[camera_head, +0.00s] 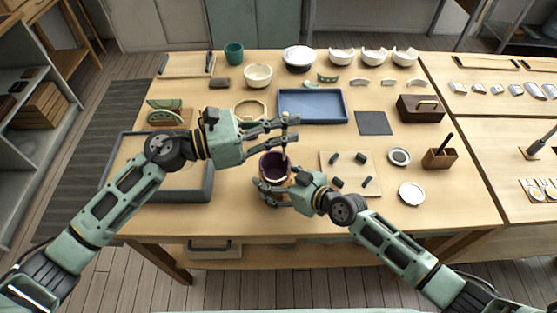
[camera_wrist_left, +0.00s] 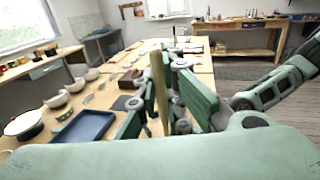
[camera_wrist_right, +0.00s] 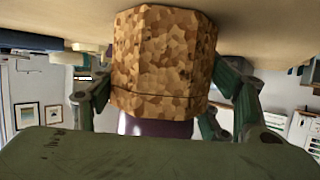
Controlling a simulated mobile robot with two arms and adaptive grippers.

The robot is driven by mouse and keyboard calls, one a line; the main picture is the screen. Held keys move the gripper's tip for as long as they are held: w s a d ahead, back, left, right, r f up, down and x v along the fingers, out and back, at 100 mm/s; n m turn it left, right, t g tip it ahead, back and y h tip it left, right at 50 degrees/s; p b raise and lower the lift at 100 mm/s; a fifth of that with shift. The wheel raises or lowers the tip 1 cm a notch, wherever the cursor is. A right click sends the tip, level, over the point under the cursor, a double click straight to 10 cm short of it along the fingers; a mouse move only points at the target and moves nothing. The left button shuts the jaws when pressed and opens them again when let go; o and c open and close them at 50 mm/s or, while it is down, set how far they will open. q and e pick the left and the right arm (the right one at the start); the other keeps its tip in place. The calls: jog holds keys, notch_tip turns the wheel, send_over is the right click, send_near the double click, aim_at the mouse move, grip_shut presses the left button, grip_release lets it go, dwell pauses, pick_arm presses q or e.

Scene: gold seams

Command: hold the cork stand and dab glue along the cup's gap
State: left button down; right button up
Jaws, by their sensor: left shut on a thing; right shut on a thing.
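The dark purple cup (camera_head: 273,166) sits in the cork stand (camera_wrist_right: 162,60) near the table's front edge. In the right wrist view, part of the cup (camera_wrist_right: 160,127) shows beside the cork. My right gripper (camera_head: 272,192) is shut on the cork stand, its fingers on either side. My left gripper (camera_head: 288,130) is shut on a thin wooden stick (camera_wrist_left: 160,88), held upright above the cup. The stick's lower end is close to the cup's rim; I cannot tell whether it touches. The cup's gap and any glue are too small to make out.
A pale board (camera_head: 336,163) with several dark pieces lies right of the cup. A blue tray (camera_head: 312,119) is behind my left gripper. A grey-rimmed tray (camera_head: 208,184) lies left.

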jog(key=o, duration=1.3)
jog(key=v, duration=1.2)
jog(key=shift+s, duration=0.1)
